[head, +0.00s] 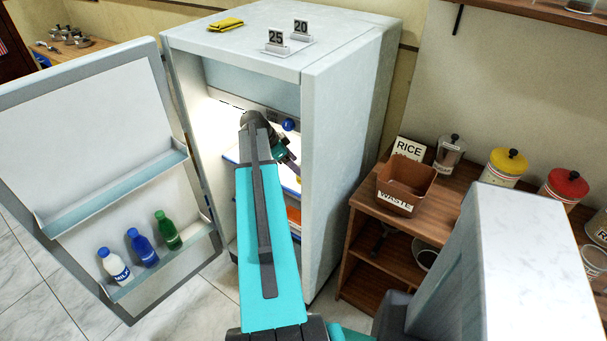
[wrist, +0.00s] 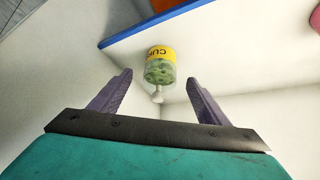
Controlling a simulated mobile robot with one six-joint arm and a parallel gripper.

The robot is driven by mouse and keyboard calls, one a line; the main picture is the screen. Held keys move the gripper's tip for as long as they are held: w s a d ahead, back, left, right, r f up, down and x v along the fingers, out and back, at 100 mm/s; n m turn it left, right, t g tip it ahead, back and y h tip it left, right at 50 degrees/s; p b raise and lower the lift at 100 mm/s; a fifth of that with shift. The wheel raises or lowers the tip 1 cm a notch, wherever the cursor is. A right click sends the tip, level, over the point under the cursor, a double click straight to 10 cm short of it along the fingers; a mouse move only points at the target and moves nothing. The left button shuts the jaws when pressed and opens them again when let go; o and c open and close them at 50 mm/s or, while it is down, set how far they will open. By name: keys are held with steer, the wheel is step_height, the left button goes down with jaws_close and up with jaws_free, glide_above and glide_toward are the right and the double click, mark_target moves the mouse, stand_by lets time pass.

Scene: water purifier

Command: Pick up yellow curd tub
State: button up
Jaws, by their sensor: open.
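The yellow curd tub (wrist: 160,54) shows in the wrist view, with a yellow band lettered "CU..." and a mottled green part below it. It lies ahead of and between the fingers of my gripper (wrist: 159,78). The fingers are open and apart, with visible space on both sides of the tub, and nothing is held. In the head view my gripper (head: 287,158) is inside the open fridge (head: 350,120), and my arm hides much of the interior. A small yellow patch (head: 298,180) shows just below the gripper; I cannot tell if it is the tub.
A blue-edged shelf (wrist: 150,27) runs close by the tub. The fridge door (head: 85,130) stands open at left, holding several bottles. The fridge's side wall is close to the right of my arm. A wooden counter (head: 450,205) with a waste box (head: 405,185) stands further right.

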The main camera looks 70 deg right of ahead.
steer(key=shift+s+d+f, duration=0.2)
steer(key=shift+f, duration=0.3)
steer(key=shift+p+x, duration=1.2)
steer(key=shift+x, duration=1.45)
steer(key=shift+w, duration=0.1)
steer(key=c, duration=1.3)
